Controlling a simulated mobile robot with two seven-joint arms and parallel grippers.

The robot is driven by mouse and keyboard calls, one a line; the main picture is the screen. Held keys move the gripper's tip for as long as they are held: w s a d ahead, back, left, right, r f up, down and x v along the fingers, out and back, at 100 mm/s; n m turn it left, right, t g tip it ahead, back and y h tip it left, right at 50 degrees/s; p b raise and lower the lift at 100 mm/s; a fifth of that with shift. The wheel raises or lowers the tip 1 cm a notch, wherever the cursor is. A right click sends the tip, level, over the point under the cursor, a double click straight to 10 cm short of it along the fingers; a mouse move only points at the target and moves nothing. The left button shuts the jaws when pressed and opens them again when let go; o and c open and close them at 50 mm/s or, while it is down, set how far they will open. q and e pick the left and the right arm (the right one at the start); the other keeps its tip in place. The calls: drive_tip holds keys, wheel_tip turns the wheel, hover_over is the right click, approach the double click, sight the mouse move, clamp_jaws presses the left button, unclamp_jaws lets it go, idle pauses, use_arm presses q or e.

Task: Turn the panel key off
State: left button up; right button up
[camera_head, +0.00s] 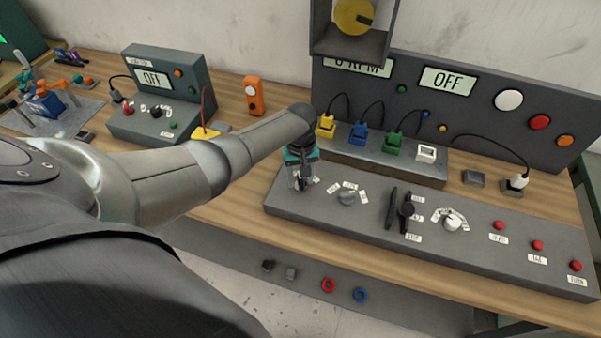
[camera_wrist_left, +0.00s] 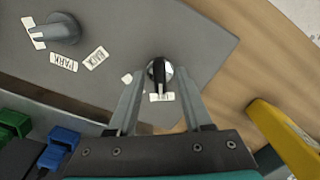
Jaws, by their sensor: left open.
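The panel key (camera_wrist_left: 159,72) is a black handle on a round silver base at the end of the grey control panel (camera_head: 330,205). Small white labels lie beside it; one is partly covered. My left gripper (camera_head: 300,182) is over that left end of the panel and hides most of the key in the head view. In the left wrist view my left gripper (camera_wrist_left: 160,82) is open, with one finger on each side of the key. I cannot tell whether either finger touches it. My right gripper is not in view.
A grey knob (camera_head: 347,198), a black lever (camera_head: 406,207) and red buttons (camera_head: 537,245) stand further right on the panel. A yellow object (camera_wrist_left: 285,135) lies near the gripper.

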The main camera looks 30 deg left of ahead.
sight(301, 180)
use_arm(q)
drive_tip(key=shift+r, duration=0.55)
wheel_tip(301, 180, up, 14)
drive_tip(key=p, duration=0.2)
drive_tip(key=shift+p, duration=0.4)
